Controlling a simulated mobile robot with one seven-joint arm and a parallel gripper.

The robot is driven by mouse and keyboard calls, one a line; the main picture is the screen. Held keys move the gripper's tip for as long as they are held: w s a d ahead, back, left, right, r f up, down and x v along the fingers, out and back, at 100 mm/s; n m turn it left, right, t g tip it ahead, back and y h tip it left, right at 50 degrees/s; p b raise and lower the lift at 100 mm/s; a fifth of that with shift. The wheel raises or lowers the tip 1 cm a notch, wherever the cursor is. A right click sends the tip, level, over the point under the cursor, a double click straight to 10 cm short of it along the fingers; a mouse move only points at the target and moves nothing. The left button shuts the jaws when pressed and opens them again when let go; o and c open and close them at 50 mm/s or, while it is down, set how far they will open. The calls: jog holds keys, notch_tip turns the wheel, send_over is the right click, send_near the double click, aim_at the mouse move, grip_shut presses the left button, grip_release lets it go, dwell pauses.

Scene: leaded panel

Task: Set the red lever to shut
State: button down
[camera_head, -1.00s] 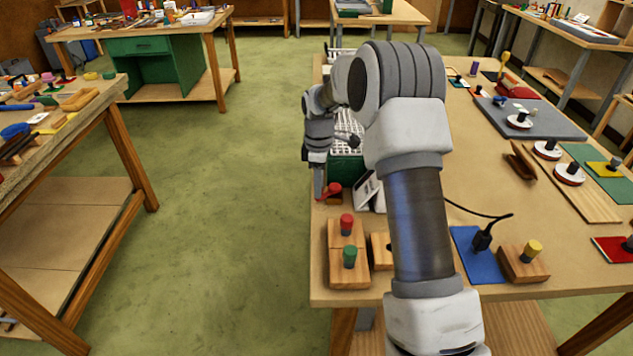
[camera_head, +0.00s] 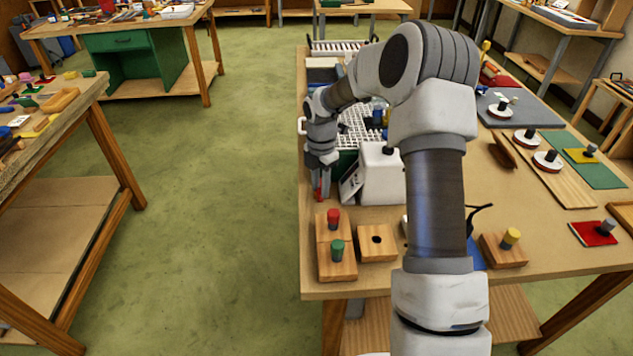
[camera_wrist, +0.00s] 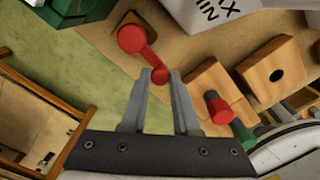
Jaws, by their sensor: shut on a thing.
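The red lever (camera_wrist: 148,55) shows in the wrist view, with a large round red hub (camera_wrist: 131,38) on a tan base and a smaller knob at its free end. My gripper (camera_wrist: 161,73) has its two grey fingers on either side of that knob, shut on it. In the head view, my gripper (camera_head: 320,188) is at the left edge of the workbench, with a small bit of red lever (camera_head: 319,196) showing at the fingertips. There the hub is mostly hidden by my gripper. I cannot read any marking of the lever's positions.
A white box (camera_head: 380,172) with a lettered sloping face stands just right of my gripper. In front are a wooden block with red (camera_head: 333,217) and green (camera_head: 338,247) pegs and a holed block (camera_head: 388,243). A white rack (camera_head: 358,125) lies behind. Open floor is left.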

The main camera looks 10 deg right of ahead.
jog(key=shift+d+n, duration=0.25)
jog(key=shift+n, duration=0.25)
jog(key=c, duration=0.7)
grip_release()
jog(key=shift+o, duration=0.2)
notch_tip(320, 180, up, 18)
jog(key=shift+f+p, duration=0.25)
jog(key=shift+p, duration=0.05)
